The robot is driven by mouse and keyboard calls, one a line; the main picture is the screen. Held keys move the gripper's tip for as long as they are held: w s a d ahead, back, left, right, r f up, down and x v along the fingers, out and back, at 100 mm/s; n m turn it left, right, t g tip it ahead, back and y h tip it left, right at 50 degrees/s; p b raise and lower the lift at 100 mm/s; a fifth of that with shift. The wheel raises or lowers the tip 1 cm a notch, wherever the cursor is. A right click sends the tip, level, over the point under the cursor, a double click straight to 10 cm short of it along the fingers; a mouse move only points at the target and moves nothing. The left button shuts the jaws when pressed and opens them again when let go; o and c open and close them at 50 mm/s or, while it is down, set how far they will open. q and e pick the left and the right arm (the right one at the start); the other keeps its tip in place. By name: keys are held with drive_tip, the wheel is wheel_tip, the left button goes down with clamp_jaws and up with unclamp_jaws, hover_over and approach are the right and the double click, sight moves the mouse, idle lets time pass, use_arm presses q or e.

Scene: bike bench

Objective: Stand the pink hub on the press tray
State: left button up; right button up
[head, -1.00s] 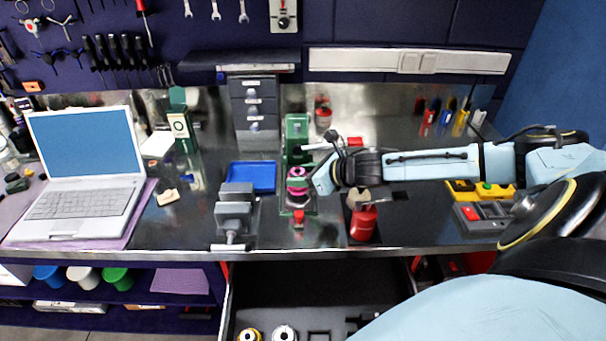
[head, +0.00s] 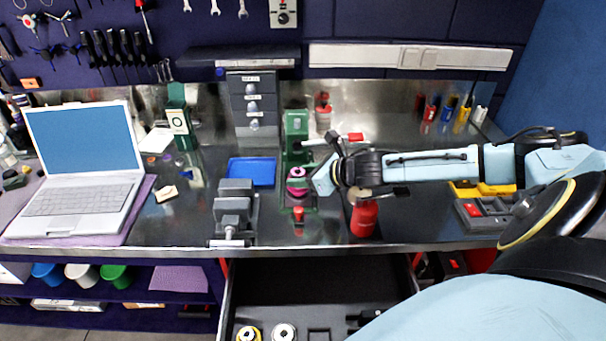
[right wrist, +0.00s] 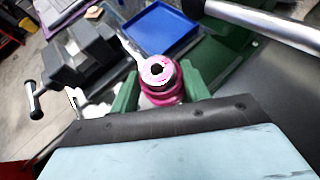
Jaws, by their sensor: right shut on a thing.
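The pink hub (head: 297,173) is at the green press (head: 297,125), above or on the press tray (head: 313,207); I cannot tell whether its underside touches the tray. My right gripper (head: 305,184) comes in from the right and is shut on the hub. In the right wrist view the pink hub (right wrist: 157,71) shows its round end face and central hole, between the green fingers of the right gripper (right wrist: 158,88). The hub looks roughly upright. My left gripper is not in view.
A grey vise (head: 234,210) and a blue tray (head: 251,171) stand left of the press. A red bottle (head: 364,217) stands close on the right, under my right forearm. A laptop (head: 85,165) is at the far left. An open drawer (head: 318,285) is below the bench edge.

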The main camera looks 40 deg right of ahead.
drive_tip(key=shift+p, duration=0.3)
idle(0.6)
drive_tip(key=shift+f+b, duration=0.4)
drive_tip(key=shift+f, duration=0.1)
idle(0.4)
drive_tip(key=o, duration=0.8)
drive_tip(key=shift+f, duration=0.1)
